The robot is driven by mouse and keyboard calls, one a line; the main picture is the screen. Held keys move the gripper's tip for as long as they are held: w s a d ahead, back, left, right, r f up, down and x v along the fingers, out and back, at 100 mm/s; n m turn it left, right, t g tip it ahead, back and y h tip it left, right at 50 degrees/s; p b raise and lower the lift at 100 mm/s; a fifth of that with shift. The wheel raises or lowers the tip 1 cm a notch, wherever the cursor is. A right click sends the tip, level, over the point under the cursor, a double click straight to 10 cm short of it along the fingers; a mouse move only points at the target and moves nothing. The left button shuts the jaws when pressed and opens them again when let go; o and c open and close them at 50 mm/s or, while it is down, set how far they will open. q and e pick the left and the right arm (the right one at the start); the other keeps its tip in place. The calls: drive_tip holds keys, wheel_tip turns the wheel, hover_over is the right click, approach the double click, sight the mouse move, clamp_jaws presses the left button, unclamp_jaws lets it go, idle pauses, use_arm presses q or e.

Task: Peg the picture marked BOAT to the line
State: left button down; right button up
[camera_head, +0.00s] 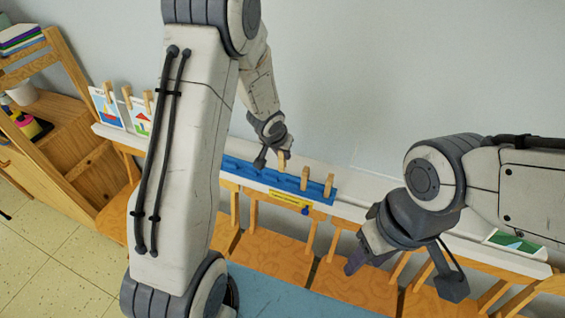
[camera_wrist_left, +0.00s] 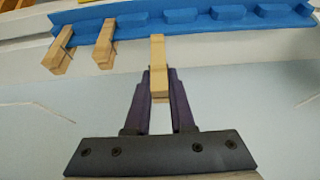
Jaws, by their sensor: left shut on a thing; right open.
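My left gripper (camera_head: 284,153) is shut on a wooden peg (camera_wrist_left: 158,72) at the blue rack (camera_head: 240,168). The peg's far end overlaps the rack's edge in the left wrist view (camera_wrist_left: 210,24); I cannot tell whether it touches the rack. Two more pegs, (camera_head: 304,178) and (camera_head: 328,185), stand in the rack. At the left, a picture with a blue and red boat-like shape (camera_head: 107,110) stands upright with a peg at its top. Its writing is too small to read. My right gripper (camera_head: 402,275) is open and empty, in front of the ledge. I cannot make out the line clearly.
Another picture (camera_head: 141,118) with pegs stands beside the boat-like one, partly hidden by my left arm. A green picture (camera_head: 515,243) lies on the white ledge (camera_head: 380,187) at the right. A wooden shelf (camera_head: 75,140) stands at the left. Chairs (camera_head: 350,283) stand below the ledge.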

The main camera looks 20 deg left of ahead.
use_arm(q)
drive_tip(key=shift+r, duration=0.25)
drive_tip(key=shift+s, duration=0.25)
drive_tip(key=shift+s+r+b, duration=0.1)
drive_tip(key=shift+s+b, duration=0.5)
drive_tip(key=shift+s, duration=0.3)
drive_tip(key=shift+s+a+r+b, duration=0.1)
drive_tip(key=shift+s+r+b, duration=0.1)
drive_tip(key=shift+s, duration=0.5)
drive_tip(key=shift+s+r+b, duration=0.15)
drive_tip(key=shift+s+b, duration=0.05)
drive_tip(key=shift+s, duration=0.45)
